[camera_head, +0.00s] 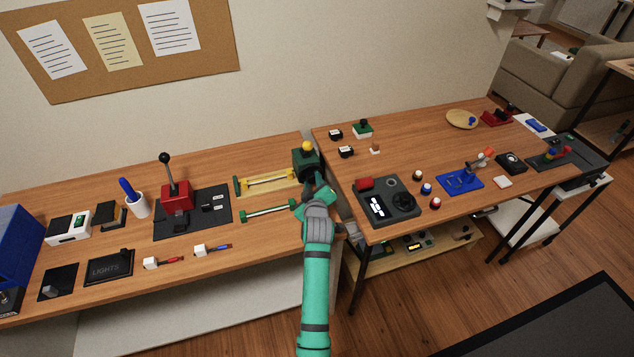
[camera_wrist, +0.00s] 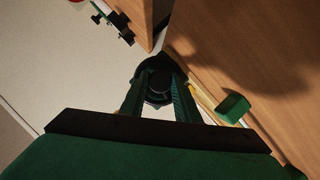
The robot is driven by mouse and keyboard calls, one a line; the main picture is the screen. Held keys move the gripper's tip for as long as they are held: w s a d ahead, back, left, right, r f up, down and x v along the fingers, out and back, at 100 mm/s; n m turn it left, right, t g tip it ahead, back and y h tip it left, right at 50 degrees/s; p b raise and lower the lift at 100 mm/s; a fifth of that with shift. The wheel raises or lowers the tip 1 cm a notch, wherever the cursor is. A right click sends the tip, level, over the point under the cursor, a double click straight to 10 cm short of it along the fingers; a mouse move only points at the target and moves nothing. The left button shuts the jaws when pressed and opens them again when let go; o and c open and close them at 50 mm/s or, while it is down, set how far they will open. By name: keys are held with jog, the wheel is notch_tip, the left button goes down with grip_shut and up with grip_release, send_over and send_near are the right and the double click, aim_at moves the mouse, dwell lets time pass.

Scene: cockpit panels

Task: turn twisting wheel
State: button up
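A dark round wheel-like part (camera_wrist: 157,62) with a knob-like centre shows in the wrist view, straight ahead of my gripper (camera_wrist: 158,82). My gripper's two dark green fingers are spread apart, one on each side of the centre. Whether they touch it cannot be told. In the head view my gripper (camera_head: 318,190) is at the right end of the left table, just in front of a dark green box (camera_head: 305,164) with a yellow ball (camera_head: 306,146) on top. The arm hides the wheel-like part there.
A yellow bar fixture (camera_head: 265,183) and a green bar (camera_head: 270,211) lie left of my gripper. A green block (camera_wrist: 233,107) is close on the right in the wrist view. The right table (camera_head: 405,150) holds a dark control box (camera_head: 388,203) near the gap between tables.

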jog(key=shift+a+r, duration=0.2)
jog(key=shift+a, duration=0.1)
jog(key=shift+d, duration=0.1)
jog(key=shift+r, duration=0.1)
jog(key=shift+r, duration=0.1)
